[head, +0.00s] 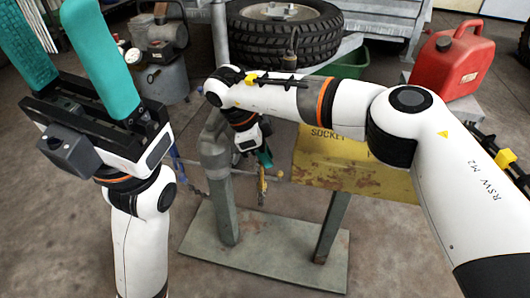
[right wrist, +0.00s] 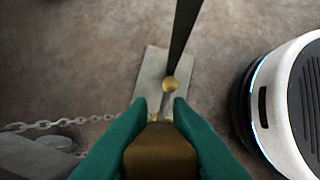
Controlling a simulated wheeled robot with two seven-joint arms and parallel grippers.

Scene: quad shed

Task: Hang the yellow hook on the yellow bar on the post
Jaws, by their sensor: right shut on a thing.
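My right gripper (head: 264,156) is beside the grey post (head: 218,185), pointing down, partly hidden by my right arm. In the right wrist view its teal fingers (right wrist: 160,125) are shut on a brownish-yellow block (right wrist: 160,152), which seems to be part of the yellow hook. In the head view a thin yellow piece (head: 262,187) hangs below the fingers. A round yellow end (right wrist: 170,84) shows beyond the fingers; I cannot tell whether it belongs to the hook or the bar. No contact between hook and bar can be made out. My left gripper (head: 55,45) is open and empty, raised at left.
A yellow, rusty panel marked SOCKET (head: 345,170) stands right of the post on the grey base plate (head: 275,262). A chain (right wrist: 60,122) runs at left in the wrist view. A tyre (head: 285,30) and red fuel can (head: 452,60) are behind. Front floor is clear.

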